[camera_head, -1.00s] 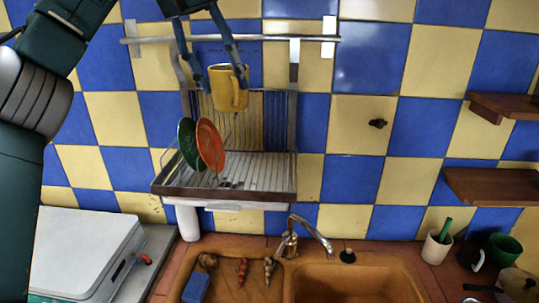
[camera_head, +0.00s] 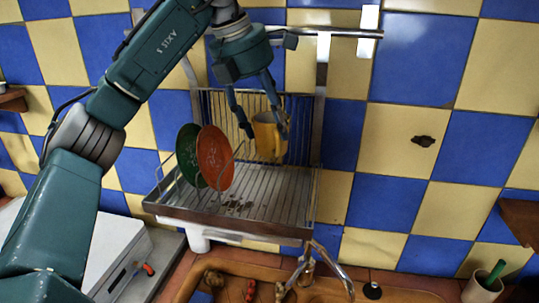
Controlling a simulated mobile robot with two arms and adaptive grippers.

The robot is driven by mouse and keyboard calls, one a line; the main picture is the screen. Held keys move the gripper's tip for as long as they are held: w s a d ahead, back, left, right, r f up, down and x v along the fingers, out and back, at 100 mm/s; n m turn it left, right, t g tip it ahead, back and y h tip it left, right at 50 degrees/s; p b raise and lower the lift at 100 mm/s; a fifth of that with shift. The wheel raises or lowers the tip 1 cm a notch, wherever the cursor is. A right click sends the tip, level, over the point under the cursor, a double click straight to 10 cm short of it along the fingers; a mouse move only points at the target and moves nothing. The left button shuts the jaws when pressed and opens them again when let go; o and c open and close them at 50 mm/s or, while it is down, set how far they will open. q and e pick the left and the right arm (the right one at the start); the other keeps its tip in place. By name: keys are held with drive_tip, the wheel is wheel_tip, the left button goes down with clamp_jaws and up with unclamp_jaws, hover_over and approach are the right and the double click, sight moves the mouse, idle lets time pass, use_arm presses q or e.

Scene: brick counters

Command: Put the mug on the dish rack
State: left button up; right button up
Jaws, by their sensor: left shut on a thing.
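The yellow mug (camera_head: 267,138) is upright in my left gripper (camera_head: 262,128), whose fingers are shut on it at its upper part. The mug hangs over the right half of the dish rack (camera_head: 270,200), in front of its back wires. I cannot tell whether its bottom touches anything; it looks clear of the tray. The metal rack is fixed to the tiled wall. My right gripper does not show.
A green plate (camera_head: 187,150) and an orange plate (camera_head: 215,158) stand upright in the rack's left part, left of the mug. The rack's right side is free. Below are the tap (camera_head: 325,265) and a brown sink (camera_head: 235,262). A rail (camera_head: 340,32) runs above.

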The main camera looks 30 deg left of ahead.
sight(256, 121)
use_arm(q)
wheel_tip(256, 121, down, 4)
drive_tip(key=shift+w+r, duration=0.15)
drive_tip(key=shift+r, duration=0.05)
drive_tip(key=shift+f+p, duration=0.3)
drive_tip(key=shift+p, duration=0.05)
drive_tip(key=shift+f+p, duration=0.3)
drive_tip(key=shift+f, duration=1.35)
drive_tip(key=o, duration=0.9)
drive_tip(key=shift+s+d, duration=0.1)
drive_tip(key=shift+s, duration=0.1)
drive_tip(key=o, duration=0.4)
drive_tip(key=shift+o, duration=0.2)
drive_tip(key=shift+w, duration=0.1)
drive_tip(key=shift+r, duration=0.35)
drive_tip(key=b+v, duration=0.2)
drive_tip(key=v, duration=0.8)
drive_tip(key=shift+s+r, duration=0.25)
drive_tip(key=shift+r, duration=0.1)
drive_tip(key=shift+s+r, duration=0.2)
drive_tip(key=shift+r, duration=0.1)
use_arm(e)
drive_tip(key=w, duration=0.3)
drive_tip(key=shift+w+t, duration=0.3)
